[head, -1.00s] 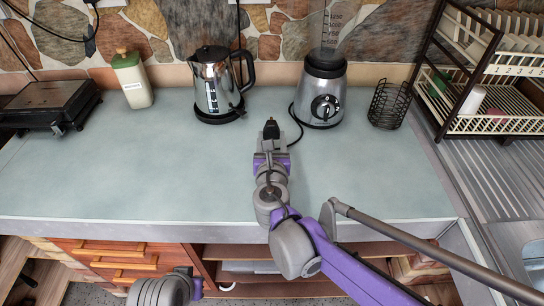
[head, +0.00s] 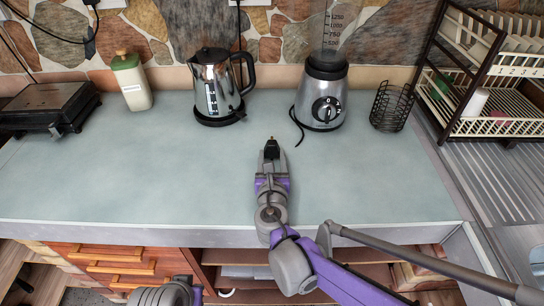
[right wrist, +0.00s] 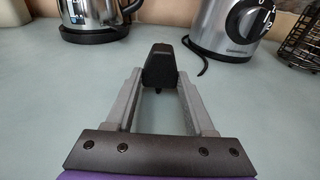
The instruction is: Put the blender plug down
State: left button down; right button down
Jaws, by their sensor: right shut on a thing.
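The blender plug (head: 271,144) is a small black block at the tip of my right gripper (head: 271,154). In the right wrist view the plug (right wrist: 159,68) sits between the two grey fingertips, and the gripper is shut on it. It is over the middle of the counter; I cannot tell whether it touches the surface. The silver blender (head: 322,98) stands upright behind and to the right. Its black cord (head: 298,128) hangs down beside the base and its visible end lies apart from the plug. My left gripper is out of view; only part of that arm shows at the bottom.
The pale green counter (head: 150,170) is clear around the gripper. A steel kettle (head: 214,85) stands behind to the left, with a green-lidded canister (head: 131,82) and a black grill (head: 48,108) further left. A wire basket (head: 391,108) and dish rack (head: 470,80) are at right.

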jog(key=shift+f, duration=0.25)
jog(key=shift+c, duration=1.3)
grip_release()
jog(key=shift+r, duration=0.1)
jog(key=shift+r, duration=0.2)
jog(key=shift+r+p, duration=0.5)
jog(key=shift+r, duration=0.05)
jog(key=s, duration=0.4)
jog(key=s+r, duration=0.1)
jog(key=s, duration=0.7)
jog(key=shift+r+p, duration=0.2)
jog(key=shift+p, duration=0.2)
